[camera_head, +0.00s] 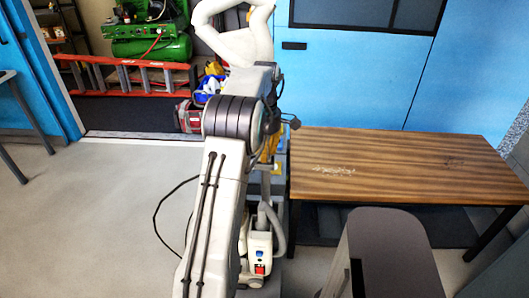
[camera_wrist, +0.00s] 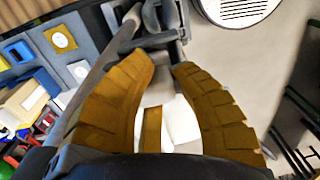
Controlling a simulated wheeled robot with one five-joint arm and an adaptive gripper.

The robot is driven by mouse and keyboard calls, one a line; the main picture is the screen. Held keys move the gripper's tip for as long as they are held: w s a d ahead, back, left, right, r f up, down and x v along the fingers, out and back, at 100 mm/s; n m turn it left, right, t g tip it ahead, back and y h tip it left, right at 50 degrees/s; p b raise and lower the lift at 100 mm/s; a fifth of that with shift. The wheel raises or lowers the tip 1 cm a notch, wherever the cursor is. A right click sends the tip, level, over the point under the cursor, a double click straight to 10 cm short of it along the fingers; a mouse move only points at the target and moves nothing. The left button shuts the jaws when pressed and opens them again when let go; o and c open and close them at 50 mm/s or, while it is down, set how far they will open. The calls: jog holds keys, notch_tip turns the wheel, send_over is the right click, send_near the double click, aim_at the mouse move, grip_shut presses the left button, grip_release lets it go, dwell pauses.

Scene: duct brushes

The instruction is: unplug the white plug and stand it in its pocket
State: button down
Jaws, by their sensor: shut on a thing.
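My gripper (camera_wrist: 164,64) shows in the wrist view as two ridged brown-yellow fingers curved around a white piece. This piece, which looks like the white plug (camera_wrist: 181,122), lies between the fingers, and its lower part is hidden by my wrist. In the wrist view, a grey panel at the upper left carries a yellow-framed round socket (camera_wrist: 60,39) and a white-framed socket (camera_wrist: 78,71). A blue-framed piece (camera_wrist: 18,51) is at the far left. I cannot tell which part is the plug's pocket. In the head view my arm hides most of the panel and the plug.
A wooden table (camera_head: 400,165) stands at the right, with a dark grey rounded object (camera_head: 385,245) in front. A white machine with a red switch (camera_head: 259,260) stands beside my arm. A black cable (camera_head: 160,215) lies on the floor, otherwise open at the left.

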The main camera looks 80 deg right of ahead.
jog(key=c, duration=1.1)
grip_release()
jog(key=shift+d+r, duration=0.2)
jog(key=shift+r, duration=3.7)
notch_tip(320, 180, up, 5)
jog(key=p, duration=0.6)
jog(key=shift+f, duration=0.1)
